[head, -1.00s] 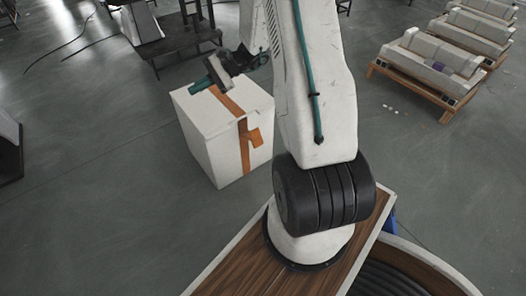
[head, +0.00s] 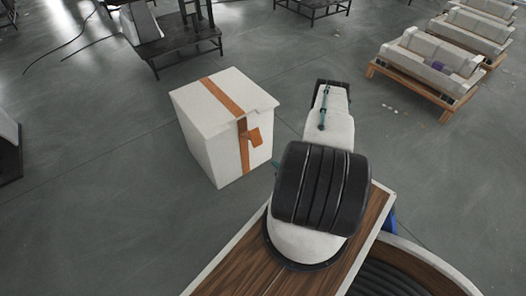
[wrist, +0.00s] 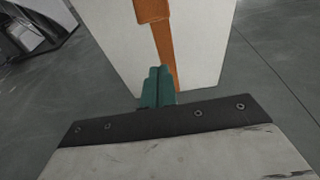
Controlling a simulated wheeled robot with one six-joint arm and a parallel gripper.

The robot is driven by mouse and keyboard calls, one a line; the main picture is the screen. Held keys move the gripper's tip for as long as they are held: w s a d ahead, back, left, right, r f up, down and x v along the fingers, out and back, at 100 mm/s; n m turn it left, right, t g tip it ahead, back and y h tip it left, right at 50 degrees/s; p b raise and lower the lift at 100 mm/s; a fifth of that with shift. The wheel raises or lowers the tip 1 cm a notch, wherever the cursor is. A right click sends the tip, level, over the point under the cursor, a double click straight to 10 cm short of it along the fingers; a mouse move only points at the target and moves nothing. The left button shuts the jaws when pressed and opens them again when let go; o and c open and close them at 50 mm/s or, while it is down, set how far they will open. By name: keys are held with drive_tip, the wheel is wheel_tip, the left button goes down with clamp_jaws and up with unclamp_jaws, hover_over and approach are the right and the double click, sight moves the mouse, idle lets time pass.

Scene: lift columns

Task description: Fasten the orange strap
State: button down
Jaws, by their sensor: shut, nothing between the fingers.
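The orange strap (head: 224,97) runs over the top of a white box (head: 197,148) and down its front face. A wider orange flap (head: 252,138) sits on the strap just below the lid edge and sticks out to one side. In the wrist view the strap (wrist: 165,52) runs down the white face, with the wider orange piece (wrist: 152,10) at the top edge. My gripper (wrist: 158,74) has teal fingers, shut and empty, in front of the lower strap, below the wider piece. I cannot tell whether they touch the strap. In the head view my arm mostly hides the gripper.
The grey floor around the box is mostly clear. A dark metal stand (head: 178,40) is behind the box. Wooden pallets with pale blocks (head: 430,65) stand at the upper right. A dark object (head: 8,150) is at the left edge.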

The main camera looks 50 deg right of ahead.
drive_tip(key=r+x, duration=0.2)
drive_tip(key=x, duration=0.8)
drive_tip(key=shift+w+d+r, duration=0.25)
drive_tip(key=shift+w+r, duration=0.05)
drive_tip(key=shift+w, duration=0.25)
